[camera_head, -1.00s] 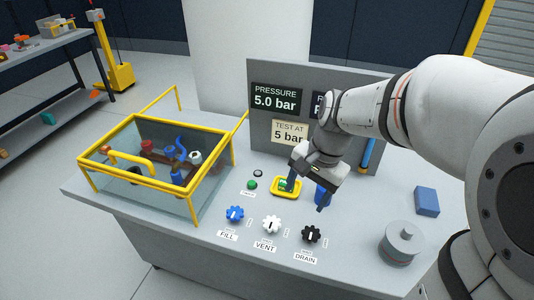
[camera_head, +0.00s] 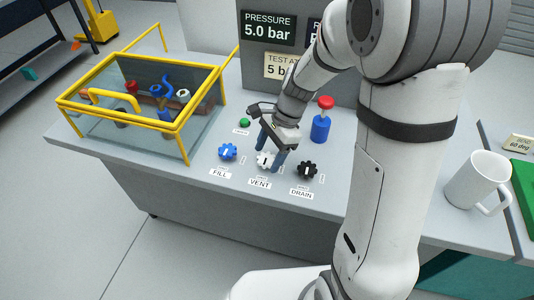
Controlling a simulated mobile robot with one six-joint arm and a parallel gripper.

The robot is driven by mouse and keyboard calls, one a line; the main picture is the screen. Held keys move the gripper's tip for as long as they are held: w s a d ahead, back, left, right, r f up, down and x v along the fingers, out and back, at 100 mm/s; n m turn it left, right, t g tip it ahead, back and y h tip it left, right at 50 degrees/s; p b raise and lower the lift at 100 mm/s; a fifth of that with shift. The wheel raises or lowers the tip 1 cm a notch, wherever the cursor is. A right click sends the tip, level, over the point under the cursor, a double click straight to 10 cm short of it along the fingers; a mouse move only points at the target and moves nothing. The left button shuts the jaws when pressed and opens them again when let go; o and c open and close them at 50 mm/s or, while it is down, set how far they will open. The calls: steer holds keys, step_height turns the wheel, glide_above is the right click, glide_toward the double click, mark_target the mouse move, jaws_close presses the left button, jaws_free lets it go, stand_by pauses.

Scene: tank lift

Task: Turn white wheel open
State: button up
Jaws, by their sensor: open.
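The white wheel (camera_head: 263,160) is a small lobed knob on the bench top, with a VENT label (camera_head: 260,184) in front of it. My gripper (camera_head: 271,158) points down over the white wheel, with its two dark blue fingers apart, one on each side of it. The right finger hides part of the wheel. I cannot tell whether the fingers touch it.
A blue wheel (camera_head: 228,152) labelled FILL is close on the left, and a black wheel (camera_head: 307,170) labelled DRAIN on the right. A blue cylinder with a red top (camera_head: 321,122) stands behind. A yellow-framed tank (camera_head: 187,160) is at left. The display reads 5.0 bar (camera_head: 268,27).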

steer(key=shift+a+f, duration=0.1)
steer(key=shift+f, duration=0.05)
steer(key=shift+c, duration=0.4)
steer(key=c, duration=0.9)
